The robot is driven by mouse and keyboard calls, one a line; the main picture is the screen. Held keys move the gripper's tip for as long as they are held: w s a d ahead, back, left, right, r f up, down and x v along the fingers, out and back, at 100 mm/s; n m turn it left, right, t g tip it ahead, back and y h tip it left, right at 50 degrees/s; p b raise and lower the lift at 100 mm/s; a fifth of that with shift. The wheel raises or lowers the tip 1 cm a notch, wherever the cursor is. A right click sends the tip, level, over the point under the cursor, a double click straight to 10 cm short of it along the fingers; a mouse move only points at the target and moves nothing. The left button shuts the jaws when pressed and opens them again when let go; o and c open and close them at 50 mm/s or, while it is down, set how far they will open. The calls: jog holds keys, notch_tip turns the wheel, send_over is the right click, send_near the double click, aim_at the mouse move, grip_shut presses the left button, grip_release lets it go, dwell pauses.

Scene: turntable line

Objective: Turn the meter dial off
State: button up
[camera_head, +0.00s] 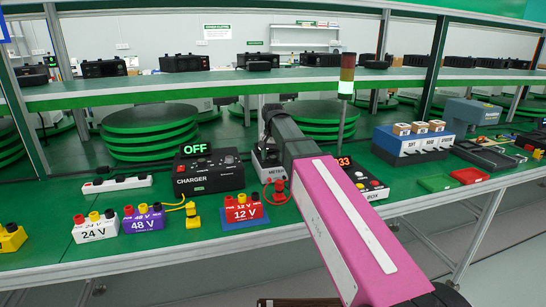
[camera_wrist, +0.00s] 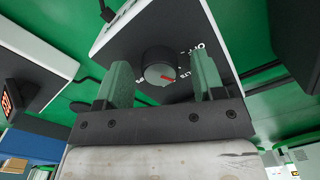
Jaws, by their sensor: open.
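The meter (camera_head: 276,176) is a small white-sided box with a dark top, partly hidden behind my arm in the head view. In the wrist view its dark face (camera_wrist: 135,45) fills the upper middle. The round dark grey dial (camera_wrist: 158,60) has a lighter end with a short red mark. Printed letters ring it, with OFF at its upper right. The mark does not point at OFF; its exact setting is too small to tell. My gripper (camera_wrist: 161,77) is open, its green fingers on either side of the dial in the picture. I cannot tell whether they touch it.
A charger (camera_head: 208,172) reading OFF stands left of the meter. A red 12 V battery (camera_head: 243,208) is in front. A box with coloured buttons (camera_head: 368,182) stands close on the right, partly behind my arm. A signal lamp (camera_head: 347,75) rises behind.

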jog(key=c, duration=0.9)
jog(key=shift+c, duration=0.2)
jog(key=n, duration=0.4)
jog(key=shift+n, duration=0.4)
jog(key=n, duration=0.4)
jog(key=shift+n, duration=0.7)
jog(key=o, duration=0.9)
